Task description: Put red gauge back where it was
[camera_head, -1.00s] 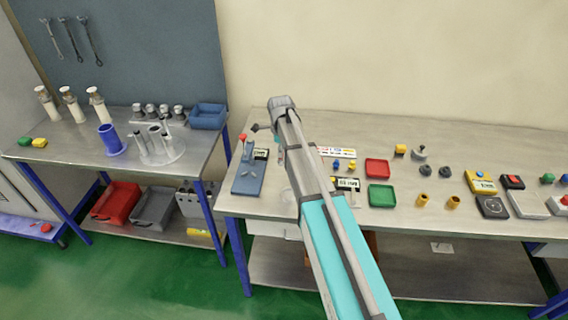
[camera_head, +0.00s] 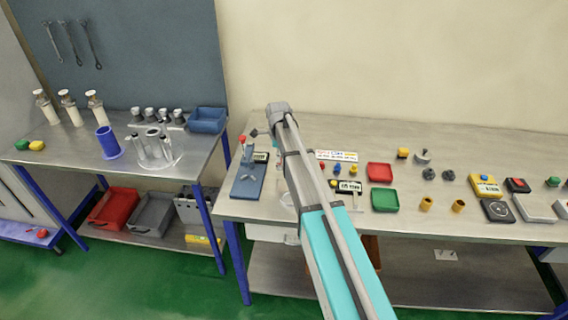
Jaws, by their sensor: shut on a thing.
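My gripper (camera_head: 257,132) is at the far end of my arm, above the left end of the long bench. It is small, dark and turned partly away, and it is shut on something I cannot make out. A small red piece (camera_head: 242,138) shows just left of the fingers, above a blue-grey stand (camera_head: 247,183). I cannot tell whether it is held or part of the stand. A small red item (camera_head: 323,168) stands beside a blue one (camera_head: 338,168) and a yellow one (camera_head: 353,169), close to the right of my arm. I cannot tell which red piece is the gauge.
A labelled white strip (camera_head: 337,155) lies behind the small coloured items. A red tray (camera_head: 380,172) and a green tray (camera_head: 384,199) lie to their right. My arm hides part of the bench. The back of the bench (camera_head: 430,137) is clear.

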